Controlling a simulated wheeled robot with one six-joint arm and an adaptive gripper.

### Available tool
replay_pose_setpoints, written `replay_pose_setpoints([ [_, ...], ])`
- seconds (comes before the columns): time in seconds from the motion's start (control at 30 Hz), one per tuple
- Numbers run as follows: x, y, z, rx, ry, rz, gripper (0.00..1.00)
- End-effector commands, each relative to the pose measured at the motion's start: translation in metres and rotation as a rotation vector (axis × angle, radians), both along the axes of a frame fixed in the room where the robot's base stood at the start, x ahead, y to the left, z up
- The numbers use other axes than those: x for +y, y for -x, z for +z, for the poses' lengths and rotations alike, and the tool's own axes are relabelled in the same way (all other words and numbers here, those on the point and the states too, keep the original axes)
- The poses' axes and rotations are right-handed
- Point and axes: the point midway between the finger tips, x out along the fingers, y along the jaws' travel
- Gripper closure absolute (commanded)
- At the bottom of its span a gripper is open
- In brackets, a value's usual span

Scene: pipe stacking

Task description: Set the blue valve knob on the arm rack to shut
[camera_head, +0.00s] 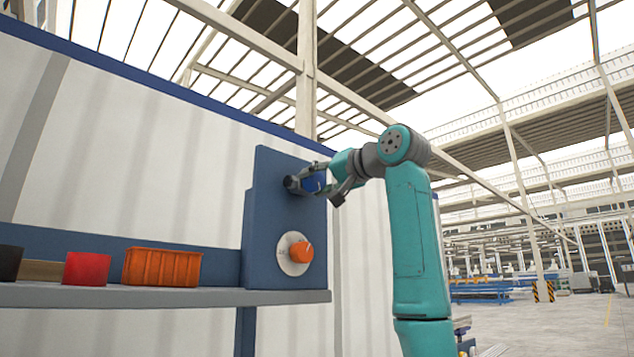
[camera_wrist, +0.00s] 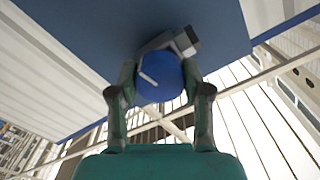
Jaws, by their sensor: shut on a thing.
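The blue valve knob (camera_wrist: 160,78) sits on the upper part of the blue rack panel (camera_head: 287,217). A white mark line shows on its face in the wrist view, slanting. In the head view the knob (camera_head: 314,182) is partly hidden by my gripper (camera_head: 318,184). In the wrist view my gripper (camera_wrist: 160,88) has one finger on each side of the knob and is shut on it. A grey fitting shows behind the knob in the wrist view. I cannot tell the knob's setting from the mark alone.
An orange knob (camera_head: 301,252) on a pale round plate sits lower on the same panel. A grey shelf (camera_head: 170,297) extends left, holding an orange crate (camera_head: 161,267), a red block (camera_head: 86,268) and a dark block (camera_head: 10,263). The floor at the right is open.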

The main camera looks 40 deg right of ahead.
Motion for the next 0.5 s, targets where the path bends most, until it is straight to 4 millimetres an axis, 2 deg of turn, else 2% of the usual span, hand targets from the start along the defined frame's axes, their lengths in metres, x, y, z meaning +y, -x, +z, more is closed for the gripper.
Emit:
replay_pose_setpoints([
  [0.2, 0.0000, -0.0005, -0.0006, 0.007, -0.127, 0.000, 0.86],
  [0.5, 0.0001, -0.0005, -0.0005, 0.009, -0.212, 0.000, 0.86],
])
